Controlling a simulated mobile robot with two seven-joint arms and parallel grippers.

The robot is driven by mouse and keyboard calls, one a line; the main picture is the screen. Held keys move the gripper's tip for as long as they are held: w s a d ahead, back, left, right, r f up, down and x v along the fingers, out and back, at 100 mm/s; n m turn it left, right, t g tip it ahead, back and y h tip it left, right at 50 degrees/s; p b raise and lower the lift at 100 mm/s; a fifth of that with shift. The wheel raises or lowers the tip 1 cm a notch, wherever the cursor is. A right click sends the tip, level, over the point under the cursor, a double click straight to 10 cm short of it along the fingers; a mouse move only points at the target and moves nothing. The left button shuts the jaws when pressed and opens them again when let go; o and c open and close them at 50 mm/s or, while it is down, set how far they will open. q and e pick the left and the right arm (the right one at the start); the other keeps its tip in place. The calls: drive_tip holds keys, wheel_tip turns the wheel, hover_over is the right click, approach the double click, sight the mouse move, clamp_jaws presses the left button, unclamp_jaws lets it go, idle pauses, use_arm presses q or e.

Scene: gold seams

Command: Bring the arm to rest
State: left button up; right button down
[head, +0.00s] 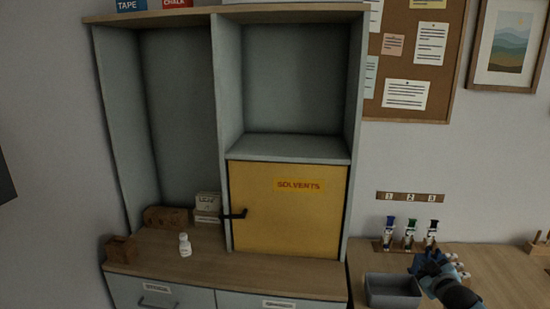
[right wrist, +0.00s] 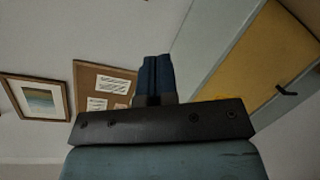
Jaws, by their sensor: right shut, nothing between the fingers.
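My right gripper (head: 430,262) is at the lower right of the head view, above the wooden worktop and just right of a grey bin. In the right wrist view its two dark blue fingers (right wrist: 157,78) lie together, shut with nothing between them. That view looks up past the fingers at the wall, the cork board and the yellow cabinet door. My left gripper is in neither view.
A grey bin (head: 392,291) stands beside my right gripper. Several small bottles (head: 410,233) stand behind it under number labels. The yellow solvents door (head: 288,209) is shut. A white bottle (head: 185,245) stands on the left counter (head: 225,272).

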drive_tip(key=s+a+f+g+y, duration=0.3)
drive_tip(key=s+a+f, duration=1.4)
drive_tip(key=s+a, duration=0.3)
drive_tip(key=s+a+m+p, duration=0.1)
drive_tip(key=s+a, duration=0.3)
drive_tip(key=s, duration=0.4)
drive_tip(key=s+a+m+g+y+p, duration=0.1)
drive_tip(key=s+a, duration=0.3)
drive_tip(key=s, duration=0.5)
drive_tip(key=shift+s+a+r+g+y, duration=0.2)
drive_tip(key=shift+a+r+g+y, duration=0.1)
drive_tip(key=shift+r, duration=0.05)
